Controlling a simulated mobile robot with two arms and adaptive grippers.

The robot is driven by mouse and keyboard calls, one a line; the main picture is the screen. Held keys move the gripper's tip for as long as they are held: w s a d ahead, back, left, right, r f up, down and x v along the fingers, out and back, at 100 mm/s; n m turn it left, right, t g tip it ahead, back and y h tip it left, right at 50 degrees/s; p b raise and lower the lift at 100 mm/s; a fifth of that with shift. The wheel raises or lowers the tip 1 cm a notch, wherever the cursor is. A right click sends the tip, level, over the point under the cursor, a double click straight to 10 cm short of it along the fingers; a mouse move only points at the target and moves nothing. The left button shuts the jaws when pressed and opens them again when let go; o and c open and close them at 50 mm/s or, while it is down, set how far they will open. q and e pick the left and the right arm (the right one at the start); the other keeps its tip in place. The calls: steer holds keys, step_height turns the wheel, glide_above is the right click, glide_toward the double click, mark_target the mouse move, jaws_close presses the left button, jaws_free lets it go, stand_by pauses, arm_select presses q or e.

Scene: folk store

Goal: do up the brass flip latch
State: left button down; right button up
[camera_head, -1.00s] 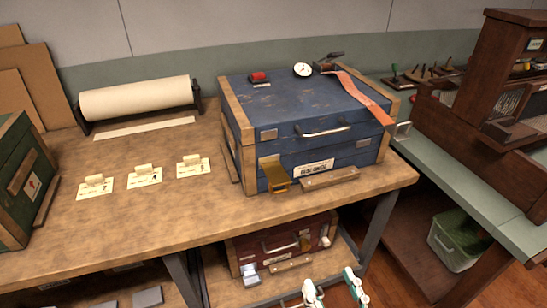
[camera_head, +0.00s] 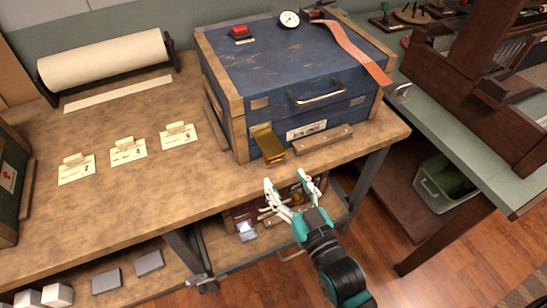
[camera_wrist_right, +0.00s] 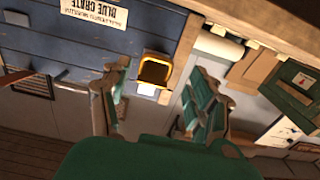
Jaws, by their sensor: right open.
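The brass flip latch (camera_head: 268,143) is on the left part of the blue crate's front. Its plate hangs down and stands out from the crate, over the bench's front edge. The blue crate (camera_head: 300,65) has its lid down. My right gripper (camera_head: 288,181) is open and empty, in front of and below the latch, apart from it. In the right wrist view the latch (camera_wrist_right: 155,70) shows between the spread fingers (camera_wrist_right: 152,95), farther off. My left gripper is not in view.
A wooden strip (camera_head: 323,139) lies at the crate's front right of the latch. Several cards lie on the bench (camera_head: 120,200) to the left. A paper roll (camera_head: 105,62) stands behind them. A red strap (camera_head: 355,50) drapes over the crate lid.

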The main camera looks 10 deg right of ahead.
mark_target(273, 161)
steer(key=x, duration=0.7)
steer(key=shift+w+f, duration=0.1)
jaws_close()
steer(key=shift+w+a+f, duration=0.1)
steer(key=shift+f, duration=0.15)
stand_by(0.3)
